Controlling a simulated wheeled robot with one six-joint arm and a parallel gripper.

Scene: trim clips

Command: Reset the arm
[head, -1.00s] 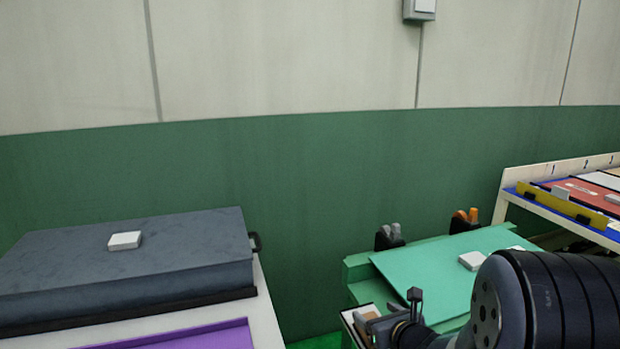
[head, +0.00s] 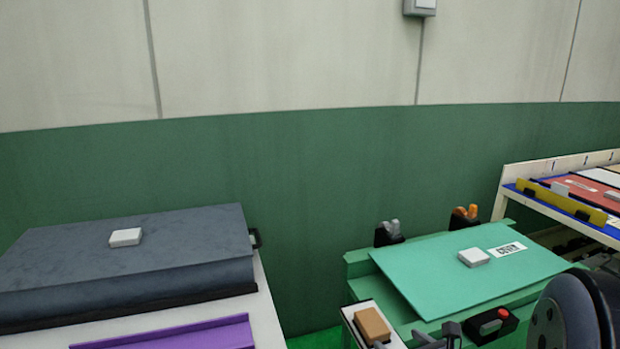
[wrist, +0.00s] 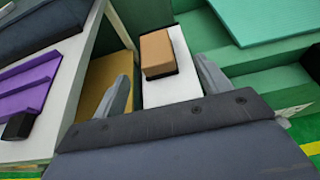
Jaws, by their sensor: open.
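My gripper (wrist: 165,88) is open and empty in the wrist view, its two grey fingers spread wide. Beyond them a tan block (wrist: 157,52) with a dark base sits on a narrow white surface. In the head view only part of my gripper (head: 436,336) shows at the bottom edge, near the tan block (head: 372,325) on its white-topped stand. A dark round part of my arm fills the lower right corner.
A green bench with a teal board (head: 440,285) carries a small white box (head: 473,257) and a red-button box (head: 493,325). A dark grey slab (head: 130,262) lies on a white table at left, with a purple tray (head: 175,335). A shelf (head: 520,175) stands right.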

